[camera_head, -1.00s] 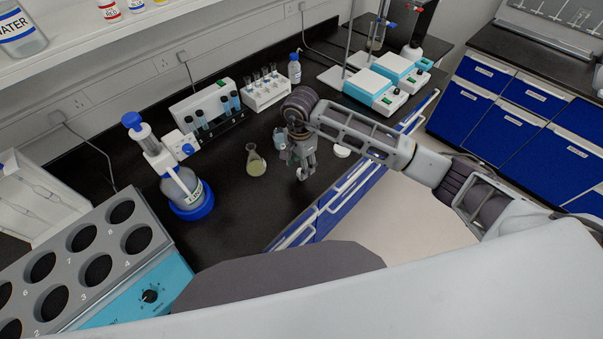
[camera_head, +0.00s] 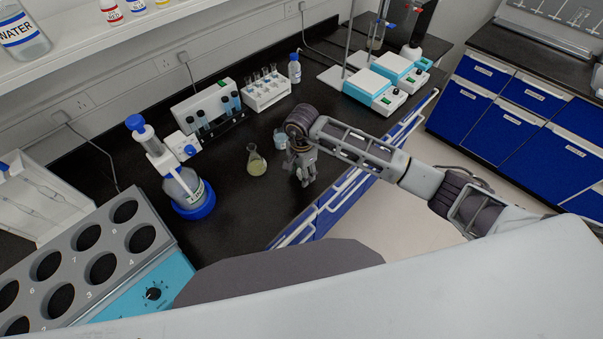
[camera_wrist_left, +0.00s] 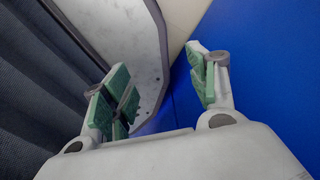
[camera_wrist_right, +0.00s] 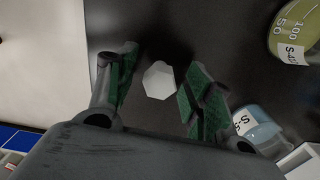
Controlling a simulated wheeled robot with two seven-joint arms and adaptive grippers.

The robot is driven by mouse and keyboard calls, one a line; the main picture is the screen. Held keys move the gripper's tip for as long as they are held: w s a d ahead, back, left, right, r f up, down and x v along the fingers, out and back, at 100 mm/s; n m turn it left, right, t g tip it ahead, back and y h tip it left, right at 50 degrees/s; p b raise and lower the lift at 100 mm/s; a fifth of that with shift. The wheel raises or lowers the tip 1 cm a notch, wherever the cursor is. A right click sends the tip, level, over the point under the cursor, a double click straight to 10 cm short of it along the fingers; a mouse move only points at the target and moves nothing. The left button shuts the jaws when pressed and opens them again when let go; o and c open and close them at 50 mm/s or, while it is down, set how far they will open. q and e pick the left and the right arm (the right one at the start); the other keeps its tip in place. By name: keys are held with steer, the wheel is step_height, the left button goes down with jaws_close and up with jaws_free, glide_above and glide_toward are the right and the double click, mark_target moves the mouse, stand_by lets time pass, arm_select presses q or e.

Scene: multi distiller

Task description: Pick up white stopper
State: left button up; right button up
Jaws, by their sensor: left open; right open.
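The white stopper (camera_wrist_right: 158,80) lies on the black bench top in the right wrist view, seen between the fingers of my right gripper (camera_wrist_right: 155,90). The fingers are apart, with a finger on each side of it in that view; I cannot tell how far above it they are. In the head view my right gripper (camera_head: 304,180) points down over the bench and hides the stopper. My left gripper (camera_wrist_left: 163,90) is open and empty in the left wrist view, away from the bench top, with blue panels beyond it.
A conical flask with yellowish liquid (camera_head: 256,162) stands left of my right gripper. A small beaker (camera_head: 280,138) stands close behind it. A blue-topped dispenser bottle (camera_head: 180,185) and a tube rack (camera_head: 266,92) stand farther off. The bench's front edge is close on the right.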

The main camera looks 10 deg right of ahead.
steer(key=shift+c, duration=0.2)
steer(key=c, duration=0.7)
steer(key=shift+r, duration=0.2)
steer(key=shift+r+b, duration=1)
steer(key=shift+r, duration=3.8)
